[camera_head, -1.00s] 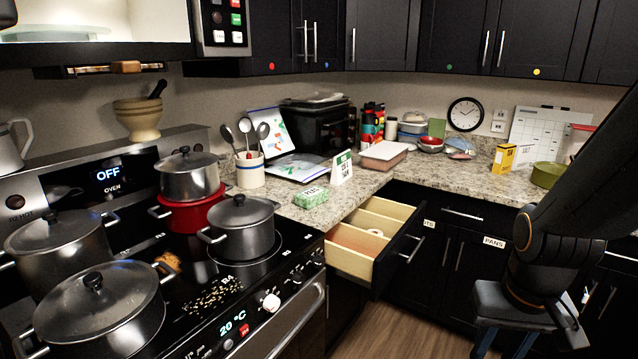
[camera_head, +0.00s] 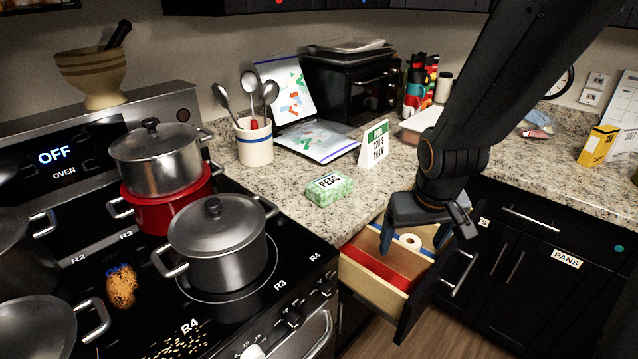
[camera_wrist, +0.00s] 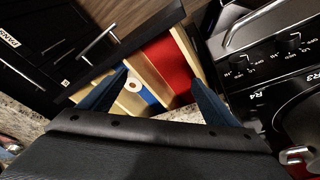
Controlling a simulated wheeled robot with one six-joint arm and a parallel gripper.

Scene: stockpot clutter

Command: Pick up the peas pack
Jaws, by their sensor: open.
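The peas pack (camera_head: 329,189) is a small green packet with a white "PEAS" label. It lies on the granite counter, right of the stove and near the counter's front edge. My gripper (camera_head: 410,254) is open, pointing down over the open drawer (camera_head: 372,283), to the right of the pack and apart from it. In the wrist view my gripper's two blue fingers (camera_wrist: 160,88) are spread over the drawer, with nothing seen between them but the drawer's inside below. The peas pack does not show clearly in the wrist view.
The drawer holds a red section (camera_wrist: 167,60) and a white roll (camera_wrist: 134,86). A "120 s thaw" card (camera_head: 374,145) stands behind the pack, and a utensil crock (camera_head: 254,142) stands behind left. A lidded pot (camera_head: 218,243) sits on the stove at left.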

